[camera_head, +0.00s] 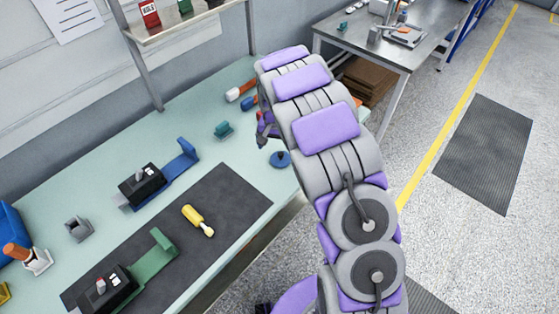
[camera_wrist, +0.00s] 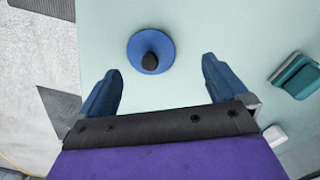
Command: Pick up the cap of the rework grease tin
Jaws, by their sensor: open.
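A round blue disc with a black knob (camera_head: 281,160) lies on the pale green bench near its front edge, and looks like the cap. In the wrist view the blue disc (camera_wrist: 136,54) is seen from above, beyond the gap between my fingertips and a little left of its middle. Whether a tin is under it cannot be told. My gripper (camera_wrist: 162,67) is open and empty, its two blue fingers apart and not touching the disc. In the head view my gripper (camera_head: 266,132) is partly hidden by my arm, just behind the disc.
A teal block-like item (camera_head: 222,129) stands left of the disc; it also shows in the wrist view (camera_wrist: 295,77). A yellow-handled tool (camera_head: 196,219) lies on a dark mat (camera_head: 235,190). A black device with a blue arm (camera_head: 142,186) stands behind. The bench around the disc is clear.

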